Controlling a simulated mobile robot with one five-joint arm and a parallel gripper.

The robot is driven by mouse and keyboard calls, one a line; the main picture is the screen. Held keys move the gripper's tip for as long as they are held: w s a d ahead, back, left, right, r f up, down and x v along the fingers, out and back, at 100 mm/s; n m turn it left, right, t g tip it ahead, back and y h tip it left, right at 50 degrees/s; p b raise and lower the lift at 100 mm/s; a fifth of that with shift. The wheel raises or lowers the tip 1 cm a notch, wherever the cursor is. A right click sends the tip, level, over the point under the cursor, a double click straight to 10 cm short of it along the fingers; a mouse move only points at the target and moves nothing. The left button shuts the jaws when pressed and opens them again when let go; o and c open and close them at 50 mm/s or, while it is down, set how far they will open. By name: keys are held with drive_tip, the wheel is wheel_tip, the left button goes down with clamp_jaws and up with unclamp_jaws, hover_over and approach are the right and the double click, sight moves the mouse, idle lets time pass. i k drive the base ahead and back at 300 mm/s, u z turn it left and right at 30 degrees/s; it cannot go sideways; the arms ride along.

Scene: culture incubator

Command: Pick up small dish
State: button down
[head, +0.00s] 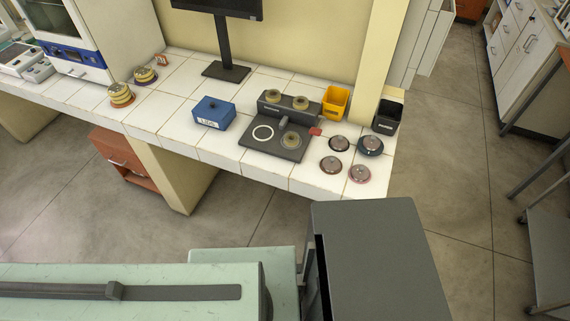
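Several small round lidded dishes sit close together near the right front corner of the white tiled bench (222,152). They are a dark grey dish (339,144), a blue-grey dish (370,147), a brown dish (331,165) and a pink dish (359,174) nearest the front edge. I cannot tell which one is the small dish of the task. More round dishes sit on a dark device: one on its front plate (291,141) and two on its raised back (272,96). My gripper is not in view.
A blue box (213,112), a yellow bin (336,101) and a black bin (387,116) stand on the bench. Stacked yellowish dishes (121,95) and a monitor (228,50) are farther left and back.

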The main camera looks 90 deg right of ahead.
sight(328, 170)
drive_tip(key=i, duration=1.05)
drive_tip(key=z, duration=4.65)
drive_tip(key=i, duration=1)
drive_tip(key=u, duration=0.1)
drive_tip(key=k, duration=0.5)
drive_tip(key=u, duration=0.65)
